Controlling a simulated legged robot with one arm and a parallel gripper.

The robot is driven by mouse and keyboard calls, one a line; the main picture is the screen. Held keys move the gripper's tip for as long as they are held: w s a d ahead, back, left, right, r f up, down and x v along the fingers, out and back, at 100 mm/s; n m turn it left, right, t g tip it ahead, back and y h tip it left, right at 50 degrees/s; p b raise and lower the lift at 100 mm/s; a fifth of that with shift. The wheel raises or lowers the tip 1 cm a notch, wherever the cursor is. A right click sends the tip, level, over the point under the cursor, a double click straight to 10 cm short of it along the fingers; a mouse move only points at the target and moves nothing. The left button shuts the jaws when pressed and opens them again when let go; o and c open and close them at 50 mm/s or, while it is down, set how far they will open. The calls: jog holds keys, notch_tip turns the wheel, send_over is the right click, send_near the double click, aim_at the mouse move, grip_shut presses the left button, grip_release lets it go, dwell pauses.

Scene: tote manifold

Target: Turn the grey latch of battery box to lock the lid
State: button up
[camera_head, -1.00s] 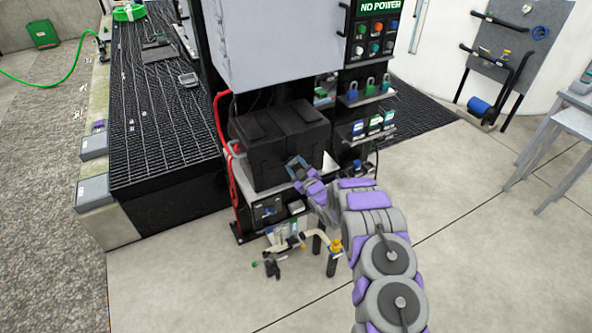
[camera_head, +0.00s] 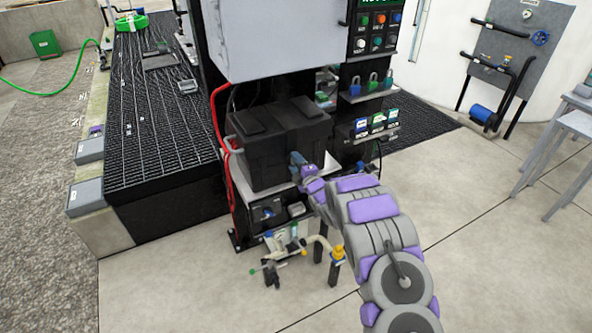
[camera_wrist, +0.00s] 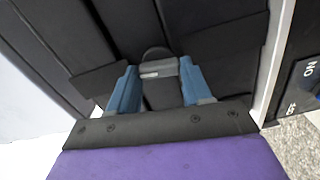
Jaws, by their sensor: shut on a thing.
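The black battery box (camera_head: 268,150) sits on a white shelf under the large grey cabinet, its ribbed lid (camera_head: 268,118) lying on top. In the wrist view the dark box wall (camera_wrist: 205,30) fills most of the picture. The grey latch (camera_wrist: 158,68) is a small bar at the box's dark rounded tab. My gripper (camera_wrist: 155,82) has its two blue fingers on either side of the latch, shut on it. In the head view my gripper (camera_head: 299,164) is at the box's right front side, and the latch is hidden there.
The grey cabinet (camera_head: 275,35) hangs just above the box. Red cables (camera_head: 222,150) run down its left. Padlocks (camera_head: 372,84) and tags stand on shelves to the right. A valve and pipe assembly (camera_head: 290,248) stands below.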

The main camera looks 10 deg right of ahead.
jog(key=shift+a+f+n+b, duration=0.1)
jog(key=shift+f+n+b, duration=0.15)
jog(key=shift+n+b, duration=0.35)
jog(key=shift+s+n, duration=0.1)
jog(key=shift+n, duration=0.3)
jog(key=o, duration=0.8)
jog(key=shift+c, duration=0.2)
jog(key=o, duration=0.3)
jog(key=shift+r, duration=0.1)
jog(key=p+v, duration=0.3)
jog(key=v, duration=1.4)
